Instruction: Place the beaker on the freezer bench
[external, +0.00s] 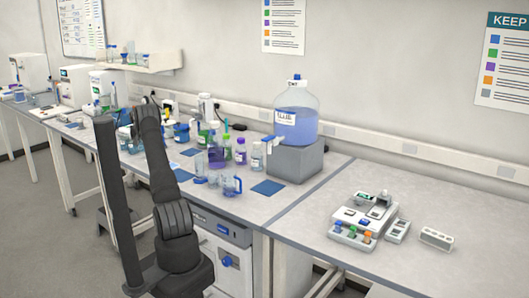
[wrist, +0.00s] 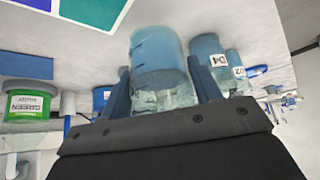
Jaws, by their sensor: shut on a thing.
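My gripper (wrist: 163,92) is shut on a clear beaker (wrist: 158,58) with blue liquid in it. The beaker sits between my two blue fingers in the wrist view, which looks tilted or upside down. In the external view my arm reaches up over the left bench, and my gripper is mostly hidden behind my own links. I cannot make out the held beaker clearly there. The long bench (external: 225,204) carries the lab ware. No label marks which bench is the freezer bench.
A D4-labelled vessel (wrist: 211,62) stands close beside the held beaker. A green container (wrist: 28,104) shows at the left. A large blue carboy (external: 297,125) stands on a grey block (external: 300,162). The right bench (external: 460,275) has instruments and free room in front.

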